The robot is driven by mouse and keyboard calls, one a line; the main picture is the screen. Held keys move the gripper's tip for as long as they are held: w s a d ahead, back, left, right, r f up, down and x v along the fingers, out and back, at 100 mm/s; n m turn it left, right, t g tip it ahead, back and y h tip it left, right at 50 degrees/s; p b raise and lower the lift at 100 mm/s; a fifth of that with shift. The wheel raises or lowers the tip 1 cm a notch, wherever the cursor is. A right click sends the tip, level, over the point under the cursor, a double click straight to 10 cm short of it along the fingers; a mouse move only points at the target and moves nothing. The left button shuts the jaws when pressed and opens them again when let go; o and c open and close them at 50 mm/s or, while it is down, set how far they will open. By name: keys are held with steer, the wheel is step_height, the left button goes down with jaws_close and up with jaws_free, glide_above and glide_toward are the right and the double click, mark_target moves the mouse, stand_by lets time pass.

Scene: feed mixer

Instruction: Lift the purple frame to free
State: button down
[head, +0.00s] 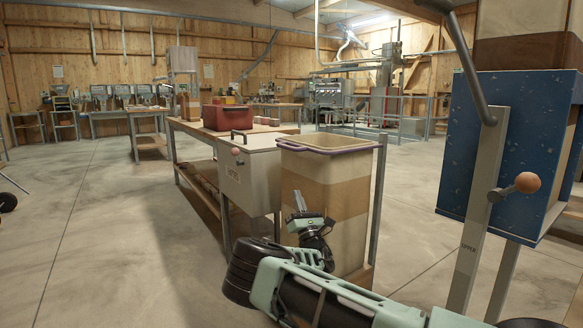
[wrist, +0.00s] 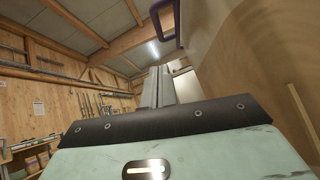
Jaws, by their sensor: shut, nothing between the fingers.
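The purple frame (head: 328,148) lies around the top rim of a tall see-through bin (head: 340,205) with beige and brown layers inside. Part of the frame, a purple loop (wrist: 165,22), shows at the top of the wrist view, above the fingers. My gripper (head: 299,200) is beside the left front of the bin, well below the frame, with its fingers pointing up. In the wrist view my gripper (wrist: 158,75) has its fingers together with nothing between them. I cannot tell whether it touches the bin wall.
A pale box with a black handle and an orange knob (head: 249,175) stands left of the bin. A workbench with a red container (head: 225,115) is behind it. A blue speckled hopper (head: 510,140) with a lever stands at the right. Floor is clear at the left.

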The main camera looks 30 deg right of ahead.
steer(key=s+r+b+x, duration=0.1)
steer(key=x, duration=0.5)
steer(key=s+r+b+x, duration=0.1)
steer(key=x, duration=0.5)
steer(key=shift+w+d+r, duration=0.25)
steer(key=shift+w+d, duration=0.05)
steer(key=shift+r, duration=0.1)
